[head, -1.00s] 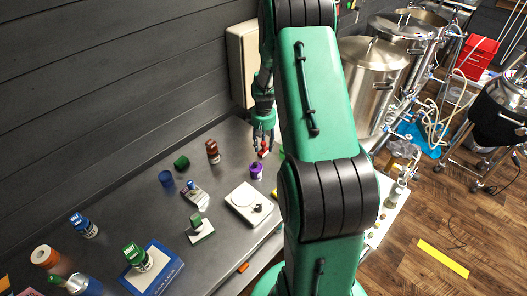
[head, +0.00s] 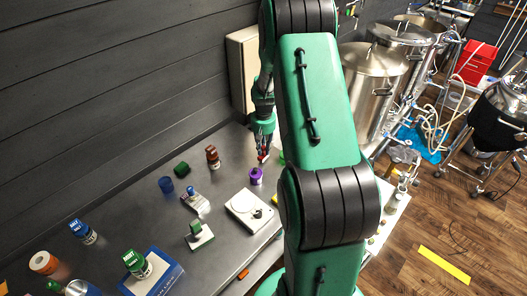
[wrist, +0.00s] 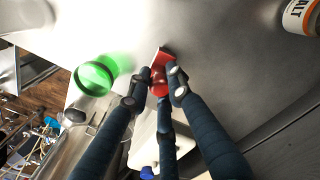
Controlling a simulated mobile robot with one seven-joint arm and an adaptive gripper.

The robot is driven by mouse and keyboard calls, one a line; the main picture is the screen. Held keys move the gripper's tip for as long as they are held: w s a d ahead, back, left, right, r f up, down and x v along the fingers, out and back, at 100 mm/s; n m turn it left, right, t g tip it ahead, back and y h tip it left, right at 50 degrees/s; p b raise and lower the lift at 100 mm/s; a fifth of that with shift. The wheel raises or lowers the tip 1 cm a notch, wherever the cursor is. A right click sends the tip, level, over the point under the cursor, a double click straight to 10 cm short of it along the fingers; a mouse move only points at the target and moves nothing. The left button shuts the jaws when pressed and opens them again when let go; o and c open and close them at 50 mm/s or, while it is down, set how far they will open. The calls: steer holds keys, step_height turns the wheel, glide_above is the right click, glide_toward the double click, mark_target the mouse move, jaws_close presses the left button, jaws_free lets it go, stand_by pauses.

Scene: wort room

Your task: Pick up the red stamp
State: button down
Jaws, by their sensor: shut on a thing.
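The red stamp (wrist: 159,74) shows in the wrist view between the dark fingers of my gripper (wrist: 156,92). The fingers press on it from both sides, and a third finger reaches up from below. Its far end sticks out past the fingertips, and the fingers hide part of it. In the head view the stamp (head: 262,157) is a small red patch at the tips of my gripper (head: 263,149), low over the metal table. I cannot tell whether it touches the tabletop.
A clear green cup (wrist: 97,76) is close left of the fingers. A purple object (head: 256,177) stands just in front of my gripper. A white scale (head: 249,211), a brown bottle (head: 212,157) and a blue cup (head: 166,185) are nearby. The wall is behind.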

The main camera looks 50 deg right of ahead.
mark_target(263, 147)
step_height(263, 147, up, 9)
steer(key=shift+r+p, duration=0.1)
steer(key=shift+p, duration=0.35)
